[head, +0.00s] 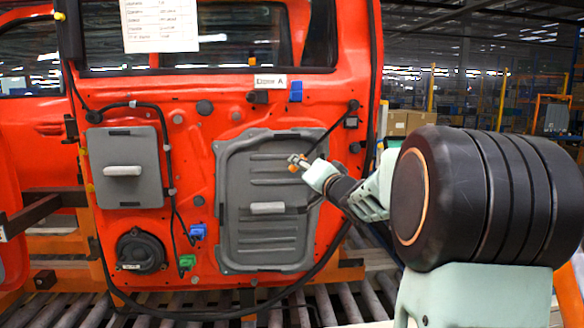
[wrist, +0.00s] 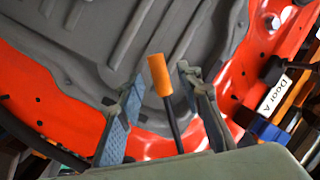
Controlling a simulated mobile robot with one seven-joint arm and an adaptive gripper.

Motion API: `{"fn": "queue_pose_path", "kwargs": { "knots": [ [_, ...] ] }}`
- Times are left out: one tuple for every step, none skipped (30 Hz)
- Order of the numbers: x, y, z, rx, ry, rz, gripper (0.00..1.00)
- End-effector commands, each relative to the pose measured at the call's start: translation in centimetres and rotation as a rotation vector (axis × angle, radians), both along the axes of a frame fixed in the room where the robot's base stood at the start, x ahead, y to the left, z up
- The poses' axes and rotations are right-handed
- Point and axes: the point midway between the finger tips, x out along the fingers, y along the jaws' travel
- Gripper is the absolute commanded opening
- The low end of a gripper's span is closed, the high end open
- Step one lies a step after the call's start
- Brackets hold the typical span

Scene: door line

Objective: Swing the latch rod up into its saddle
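The latch rod is a thin black rod with an orange end (wrist: 160,75). In the wrist view it stands between the two fingers of my gripper (wrist: 160,95), with a visible gap on each side. Its lower part disappears behind the gripper body. In the head view my gripper (head: 298,163) is at the upper right of the door's large grey panel, and a small orange piece (head: 293,168) shows at its fingertips. A black line runs from near the gripper up to a dark fitting (head: 352,121) on the red door. I cannot make out the saddle for certain.
The red door (head: 205,215) carries a grey panel (head: 265,255), a smaller grey box (head: 124,185), a round speaker (head: 140,250), and blue (head: 296,91) and green (head: 187,262) clips. Black cables run along it. A roller conveyor (head: 330,305) lies below.

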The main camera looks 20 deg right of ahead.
Motion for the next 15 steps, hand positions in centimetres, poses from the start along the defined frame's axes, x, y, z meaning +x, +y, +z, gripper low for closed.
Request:
{"fn": "queue_pose_path", "kwargs": {
  "knots": [
    [0.6, 0.0, -0.1, 0.001, 0.001, 0.001, 0.33],
    [0.8, 0.0, 0.0, 0.0, 0.001, 0.001, 0.33],
    [1.1, 0.0, 0.0, 0.0, 0.001, 0.001, 0.33],
    [1.3, 0.0, 0.0, 0.0, 0.001, 0.001, 0.33],
    [1.4, 0.0, -0.1, 0.0, 0.001, 0.001, 0.33],
    [1.6, 0.0, -0.1, 0.0, 0.001, 0.001, 0.33],
    [1.6, 0.0, 0.0, 0.0, 0.001, 0.001, 0.33],
    [1.7, 0.0, 0.0, 0.0, 0.0, 0.0, 0.33],
    [1.7, 0.0, 0.0, -0.001, 0.001, -0.001, 0.33],
    [1.7, 0.0, 0.0, -0.001, 0.001, -0.001, 0.33],
    [1.7, 0.0, 0.0, -0.001, 0.001, -0.001, 0.33],
    [1.7, 0.0, 0.0, -0.001, 0.001, -0.001, 0.33],
    [1.7, 0.0, 0.0, -0.001, 0.001, -0.001, 0.33],
    [1.7, 0.0, 0.0, -0.001, 0.001, -0.001, 0.33],
    [1.7, 0.0, 0.0, -0.001, 0.001, -0.001, 0.33]
  ]
}}
